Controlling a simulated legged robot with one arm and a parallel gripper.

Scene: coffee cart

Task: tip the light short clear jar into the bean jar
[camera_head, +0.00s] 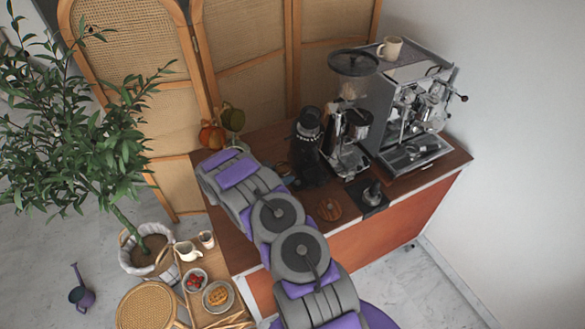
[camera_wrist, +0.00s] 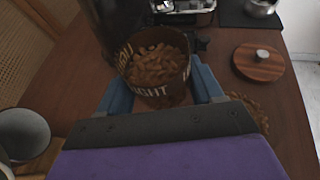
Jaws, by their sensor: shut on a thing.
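The light short clear jar (camera_wrist: 157,70) is full of brown beans in the wrist view, and part of a "LIGHT" label shows on its wall. My gripper (camera_wrist: 162,92) is shut on it, with one blue finger on each side. The jar's open mouth faces up and its beans are inside. In the head view my arm covers the gripper and the jar. More brown beans (camera_wrist: 258,114) show at the right edge of my gripper; I cannot tell whether they lie in a jar. I cannot make out the bean jar for sure.
A round wooden lid (camera_wrist: 258,63) with a metal knob lies on the wooden counter (camera_wrist: 287,112). A grey-rimmed round vessel (camera_wrist: 24,132) stands at the left. A black canister (camera_head: 308,150), the grinder (camera_head: 348,140) and the espresso machine (camera_head: 408,105) stand farther back.

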